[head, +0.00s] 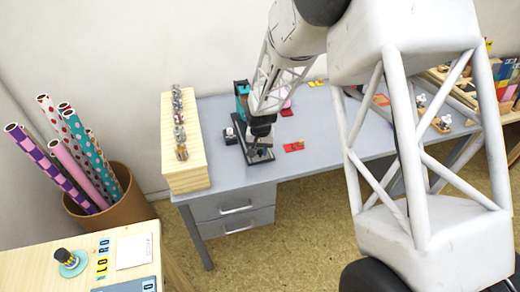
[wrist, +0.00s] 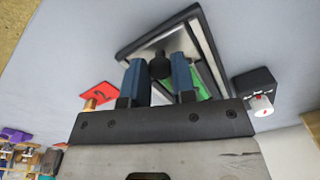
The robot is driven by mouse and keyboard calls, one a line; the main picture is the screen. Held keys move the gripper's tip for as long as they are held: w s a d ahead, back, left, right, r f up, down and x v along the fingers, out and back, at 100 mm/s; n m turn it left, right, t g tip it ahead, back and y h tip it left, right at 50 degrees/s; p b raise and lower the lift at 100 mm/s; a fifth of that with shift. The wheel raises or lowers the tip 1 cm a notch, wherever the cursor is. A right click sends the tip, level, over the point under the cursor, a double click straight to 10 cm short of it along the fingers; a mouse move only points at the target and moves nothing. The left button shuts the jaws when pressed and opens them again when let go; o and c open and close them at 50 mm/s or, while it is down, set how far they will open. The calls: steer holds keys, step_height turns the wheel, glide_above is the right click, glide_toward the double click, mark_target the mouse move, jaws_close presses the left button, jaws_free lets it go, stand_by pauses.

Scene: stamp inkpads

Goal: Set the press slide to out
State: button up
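The press (head: 242,92) is a teal and black device on the grey desk, partly hidden behind my arm. Its black base (head: 260,156) sticks out toward the desk's front edge. In the wrist view a black-framed plate (wrist: 150,40) with a pale inner surface shows, with a round black knob (wrist: 160,65) on it. My gripper (head: 261,128) is low over the base. In the wrist view its blue fingers (wrist: 159,72) stand on either side of the knob. The slide's travel is not clear.
A small black block with a white and red top (wrist: 262,105) is beside the frame. A red card (wrist: 100,94) lies on the other side. A wooden rack of stamps (head: 185,150) stands at the desk's left end. The desk (head: 320,140) right of the press is fairly clear.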

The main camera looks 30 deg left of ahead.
steer(key=o, duration=0.5)
steer(key=shift+d, duration=0.1)
steer(key=shift+c, duration=0.2)
steer(key=shift+r, duration=3.85)
